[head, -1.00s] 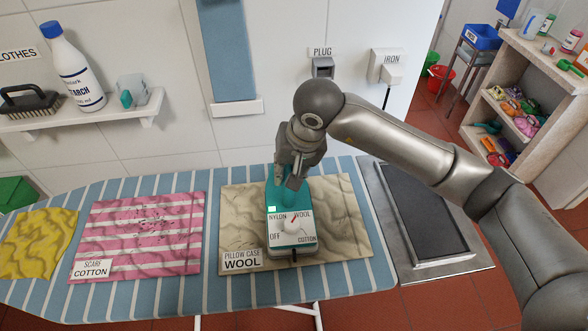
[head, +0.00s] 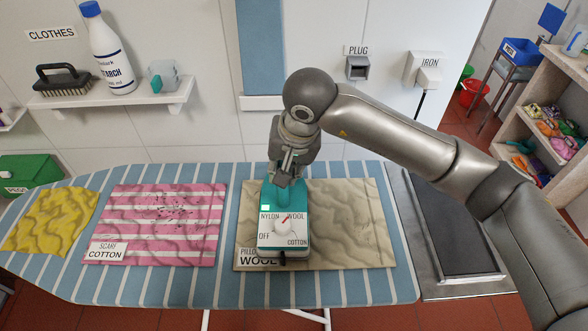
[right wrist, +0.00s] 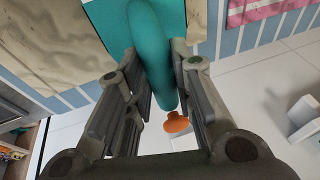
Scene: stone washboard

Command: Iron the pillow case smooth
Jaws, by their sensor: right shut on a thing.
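The beige pillow case (head: 345,225) lies on the striped ironing board (head: 228,283), with dark wavy creases across its right part. Its label reads WOOL and is partly covered. The teal iron (head: 284,240) sits on the left part of the pillow case, its dial pointer toward WOOL. My right gripper (head: 284,178) is shut on the iron's handle; in the right wrist view its fingers lie on both sides of the teal handle (right wrist: 155,50). What lies under the iron is hidden. My left gripper is not in view.
A pink striped scarf (head: 165,215) labelled COTTON and a yellow cloth (head: 50,220) lie to the left on the board. A dark metal rest (head: 450,225) is at the right end. The wall shelf (head: 110,95) holds a starch bottle and brush. A plug socket (head: 358,68) is on the wall.

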